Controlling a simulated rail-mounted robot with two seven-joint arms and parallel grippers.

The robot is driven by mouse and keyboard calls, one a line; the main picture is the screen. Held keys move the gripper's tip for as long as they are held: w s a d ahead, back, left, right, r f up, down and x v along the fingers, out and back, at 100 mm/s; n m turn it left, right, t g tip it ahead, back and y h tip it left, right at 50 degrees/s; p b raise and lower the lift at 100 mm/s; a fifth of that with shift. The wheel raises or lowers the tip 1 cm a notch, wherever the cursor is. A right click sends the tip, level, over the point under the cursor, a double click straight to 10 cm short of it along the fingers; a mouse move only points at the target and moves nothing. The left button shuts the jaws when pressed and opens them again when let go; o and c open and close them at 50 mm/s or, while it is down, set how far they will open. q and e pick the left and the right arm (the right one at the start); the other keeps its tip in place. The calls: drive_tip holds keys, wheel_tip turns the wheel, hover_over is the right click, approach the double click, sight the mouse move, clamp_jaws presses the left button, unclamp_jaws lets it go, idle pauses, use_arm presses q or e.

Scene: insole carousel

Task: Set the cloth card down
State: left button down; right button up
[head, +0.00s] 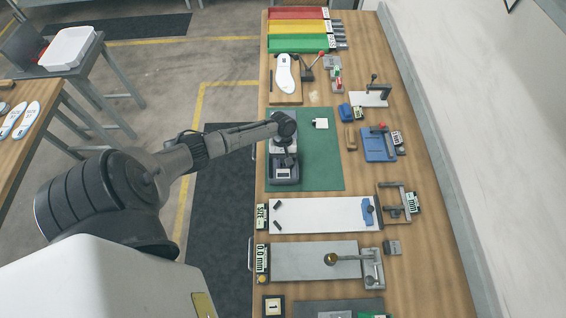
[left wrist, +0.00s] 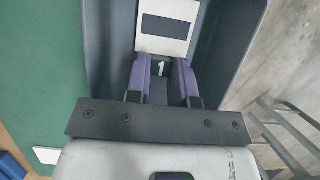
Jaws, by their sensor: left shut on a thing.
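The cloth card (left wrist: 168,22) is white with a dark rectangle, and it shows in the left wrist view at the fingertips of my left gripper (left wrist: 161,75). The purple-padded fingers are shut on its near edge. The card is over a dark grey tray (left wrist: 105,45); I cannot tell whether it touches the tray floor. A "1" mark shows between the fingers. In the head view the tray (head: 285,183) sits on the green mat (head: 320,165), with my left wrist above its far side. My right gripper is in neither view.
A small white card (head: 320,124) lies on the mat to the right of my wrist. A white board (head: 315,215) and a grey plate (head: 315,262) lie nearer. A blue fixture (head: 378,147) and coloured bins (head: 297,28) stand beyond.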

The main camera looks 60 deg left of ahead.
use_arm(q)
drive_tip(key=shift+f, duration=0.25)
drive_tip(key=c, duration=1)
unclamp_jaws()
drive_tip(key=shift+f, duration=0.1)
drive_tip(key=v, duration=1.2)
